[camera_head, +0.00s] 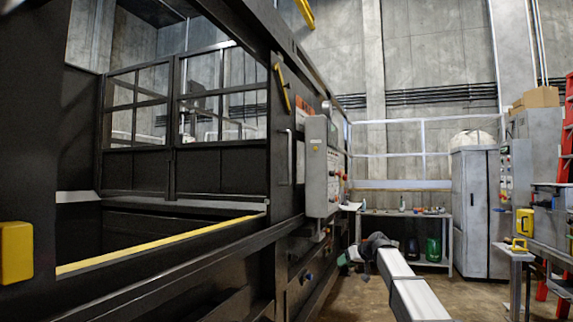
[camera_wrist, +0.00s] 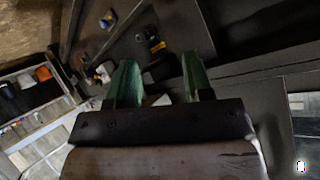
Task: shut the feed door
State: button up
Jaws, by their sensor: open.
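The compactor (camera_head: 230,225) is a large dark machine filling the left of the head view. Its feed opening has a yellow-edged sill (camera_head: 160,245) and stands uncovered towards me. Black framed panels with windows (camera_head: 220,110) show behind the opening; I cannot tell whether they are the feed door. A yellow bar (camera_head: 283,88) sits on the upright right of the opening. My gripper (camera_wrist: 160,82) has two green fingers spread apart with nothing held between them. In the head view my gripper (camera_head: 350,257) is low, near the machine's front, right of the opening.
A grey control box (camera_head: 316,165) juts from the machine above my gripper. A bench (camera_head: 405,214) with small items and a grey cabinet (camera_head: 481,205) stand behind. A cart with yellow items (camera_head: 524,222) and a red ladder (camera_head: 567,150) are at right. Some floor between is clear.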

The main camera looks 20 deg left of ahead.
jog(key=w+a+r+n+y, duration=0.1)
jog(key=a+r+n+y, duration=0.35)
jog(key=r, duration=1.05)
jog(key=w+a+r+y, duration=0.1)
jog(key=a+r, duration=0.6)
jog(key=r, duration=0.8)
jog(key=a+r+n+y, duration=0.25)
jog(key=a+r, duration=0.35)
jog(key=r, duration=0.9)
jog(key=x, duration=1)
jog(key=shift+w+f, duration=0.1)
jog(key=shift+f, duration=0.05)
grip_shut()
